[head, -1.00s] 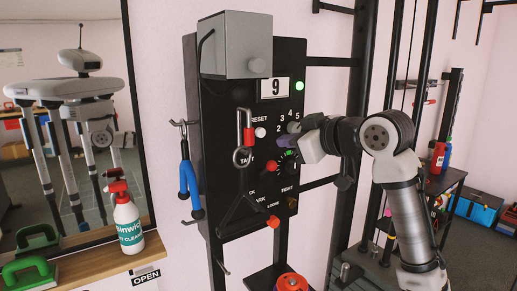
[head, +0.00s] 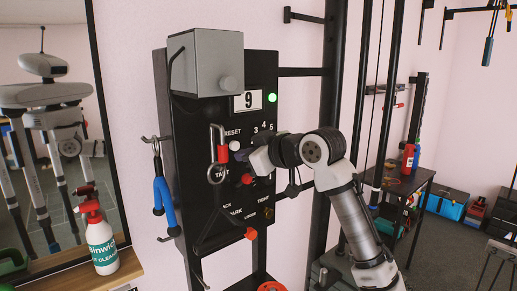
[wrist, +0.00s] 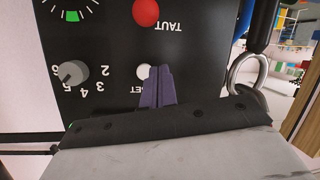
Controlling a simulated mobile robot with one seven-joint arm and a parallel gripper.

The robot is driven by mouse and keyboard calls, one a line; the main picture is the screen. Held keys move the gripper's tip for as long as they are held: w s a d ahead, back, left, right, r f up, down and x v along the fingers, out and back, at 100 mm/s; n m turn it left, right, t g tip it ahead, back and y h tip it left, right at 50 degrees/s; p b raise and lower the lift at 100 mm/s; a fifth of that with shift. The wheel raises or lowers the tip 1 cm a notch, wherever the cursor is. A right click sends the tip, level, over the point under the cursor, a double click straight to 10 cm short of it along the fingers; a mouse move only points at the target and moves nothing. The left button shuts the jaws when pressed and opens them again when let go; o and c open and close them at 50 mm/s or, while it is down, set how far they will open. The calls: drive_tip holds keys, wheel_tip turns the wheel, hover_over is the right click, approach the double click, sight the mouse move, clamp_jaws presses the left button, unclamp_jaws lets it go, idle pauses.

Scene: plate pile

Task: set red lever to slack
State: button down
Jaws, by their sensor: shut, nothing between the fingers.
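The red lever shows as a round red knob (head: 247,179) on the black panel (head: 183,190), beside the TAUT label. In the wrist view, which sees the panel upside down, the red knob (wrist: 146,12) is at the top, by TAUT. The SLACK label is lower on the panel and partly hidden by a black triangular handle. My gripper (head: 246,155) is above the red knob, close to the white RESET button (head: 234,145). In the wrist view its purple fingers (wrist: 156,86) are together and empty, overlapping the edge of the white button; contact cannot be told.
An orange-red knob (head: 251,233) is lower on the panel. A grey numbered dial (wrist: 72,73) is beside RESET. A blue-handled tool (head: 163,190) hangs at left.

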sight(247, 178)
drive_tip(key=f, duration=0.1)
drive_tip(key=w+f+p, duration=0.1)
drive_tip(key=f+p, duration=0.1)
drive_tip(key=shift+w+a, duration=0.2)
drive_tip(key=shift+w, duration=0.15)
drive_tip(key=shift+s+d+f, duration=0.15)
drive_tip(key=shift+d+f, duration=0.05)
drive_tip(key=shift+d, duration=0.05)
drive_tip(key=shift+f, duration=0.4)
drive_tip(key=shift+s, duration=0.1)
drive_tip(key=shift+s+d+f+t+b, duration=0.1)
drive_tip(key=shift+d+f+t+b, duration=0.15)
drive_tip(key=shift+b, duration=0.45)
